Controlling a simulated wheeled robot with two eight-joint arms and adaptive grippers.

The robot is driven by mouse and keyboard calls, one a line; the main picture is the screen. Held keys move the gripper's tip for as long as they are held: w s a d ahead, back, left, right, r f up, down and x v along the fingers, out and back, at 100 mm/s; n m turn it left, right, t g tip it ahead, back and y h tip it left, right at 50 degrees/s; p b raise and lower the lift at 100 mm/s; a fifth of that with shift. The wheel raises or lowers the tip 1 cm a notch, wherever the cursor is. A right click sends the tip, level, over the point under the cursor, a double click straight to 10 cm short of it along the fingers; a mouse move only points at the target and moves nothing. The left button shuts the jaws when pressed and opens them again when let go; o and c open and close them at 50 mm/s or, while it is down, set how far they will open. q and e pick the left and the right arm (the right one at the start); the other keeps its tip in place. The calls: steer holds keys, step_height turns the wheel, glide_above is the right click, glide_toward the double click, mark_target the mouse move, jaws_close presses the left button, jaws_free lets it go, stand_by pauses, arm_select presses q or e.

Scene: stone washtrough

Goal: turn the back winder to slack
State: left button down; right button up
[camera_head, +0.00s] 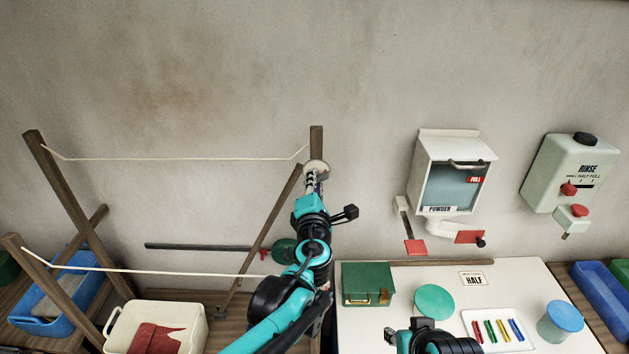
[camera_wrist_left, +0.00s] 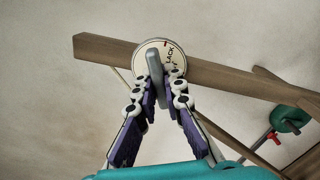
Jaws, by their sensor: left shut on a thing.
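The back winder (camera_head: 318,165) is a pale round dial on the back right post (camera_head: 316,140). In the left wrist view the dial (camera_wrist_left: 142,48) carries a red mark and partly hidden lettering, and a grey bar handle (camera_wrist_left: 154,66) stands across it. My left gripper (camera_head: 313,183) is shut on this handle, with its fingers (camera_wrist_left: 158,88) on either side of the bar. The back line (camera_head: 180,158) runs between the back posts and dips just inside both ends.
A front line (camera_head: 150,271) runs nearer, behind my left arm. A cream tub (camera_head: 195,335) with red cloth and a blue tub (camera_head: 85,300) stand left. A green box (camera_head: 367,283) is right of my arm. Powder (camera_head: 452,170) and rinse (camera_head: 560,170) dispensers hang on the wall.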

arm_select(q)
steer(key=shift+m, duration=1.7)
steer(key=c, duration=1.6)
jaws_free()
steer(key=s, duration=1.2)
